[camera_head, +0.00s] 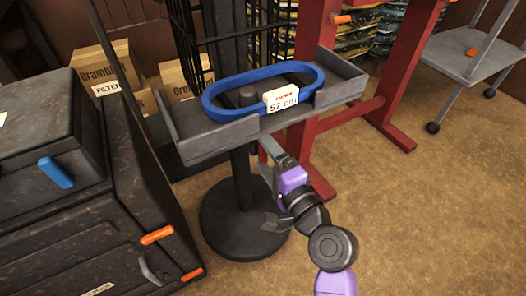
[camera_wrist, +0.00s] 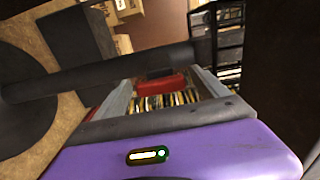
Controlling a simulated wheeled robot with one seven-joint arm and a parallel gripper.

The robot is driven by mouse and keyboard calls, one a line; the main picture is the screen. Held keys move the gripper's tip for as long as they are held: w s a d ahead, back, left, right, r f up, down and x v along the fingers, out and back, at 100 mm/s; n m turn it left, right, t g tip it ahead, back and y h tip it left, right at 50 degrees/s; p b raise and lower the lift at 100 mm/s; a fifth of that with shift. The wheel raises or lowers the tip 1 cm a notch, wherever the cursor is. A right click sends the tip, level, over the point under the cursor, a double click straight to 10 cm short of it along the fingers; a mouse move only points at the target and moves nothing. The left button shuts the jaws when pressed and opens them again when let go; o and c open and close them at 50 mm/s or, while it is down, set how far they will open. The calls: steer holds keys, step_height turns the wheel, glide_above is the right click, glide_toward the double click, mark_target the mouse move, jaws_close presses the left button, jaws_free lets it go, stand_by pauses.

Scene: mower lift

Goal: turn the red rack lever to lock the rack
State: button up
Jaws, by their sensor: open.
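The rack is a grey tray (camera_head: 215,140) on a black column with a round base (camera_head: 240,225). A red block (camera_wrist: 160,84) with a dark patch shows between my fingers in the wrist view. It looks like the red lever, but I cannot be sure. My gripper (camera_head: 263,154) is just under the tray, beside the column. Its fingers are apart in the wrist view (camera_wrist: 162,82), one on each side of the red block. I cannot tell whether they touch it.
A blue oval ring (camera_head: 225,112) with a "52 cm" tag (camera_head: 281,98) lies on the tray. A dark mower-like machine (camera_head: 90,240) stands at left, with boxes (camera_head: 108,70) behind. Red bench legs (camera_head: 378,105) stand close at right. The floor (camera_head: 440,220) at front right is clear.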

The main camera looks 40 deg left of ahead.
steer(key=p+v, duration=0.2)
steer(key=v, duration=0.5)
steer(key=shift+d, duration=0.35)
steer(key=shift+s, duration=0.1)
steer(key=w+d+t+h, duration=0.4)
steer(key=d+t, duration=0.2)
steer(key=d, duration=0.2)
steer(key=s+d+f+n+t+h, duration=0.1)
steer(key=s+d+t+h, duration=0.15)
steer(key=d, duration=0.45)
steer(key=s+d+f+t+h, duration=0.1)
steer(key=s+d+f+h, duration=0.15)
steer(key=d, duration=0.45)
steer(key=s+d+n+g+h, duration=0.1)
steer(key=s+d+h, duration=0.2)
steer(key=s+d, duration=0.45)
steer(key=s+d+r+n+h+p, duration=0.15)
steer(key=s+d, duration=0.25)
steer(key=s, duration=0.6)
steer(key=s+d+n+g+h, duration=0.1)
steer(key=s+d+h, duration=0.2)
steer(key=s+d, duration=0.45)
step_height(320, 180, up, 36)
steer(key=a+p, duration=0.2)
steer(key=p, duration=3.3)
steer(key=shift+s+f, duration=0.15)
steer(key=shift+s, duration=0.3)
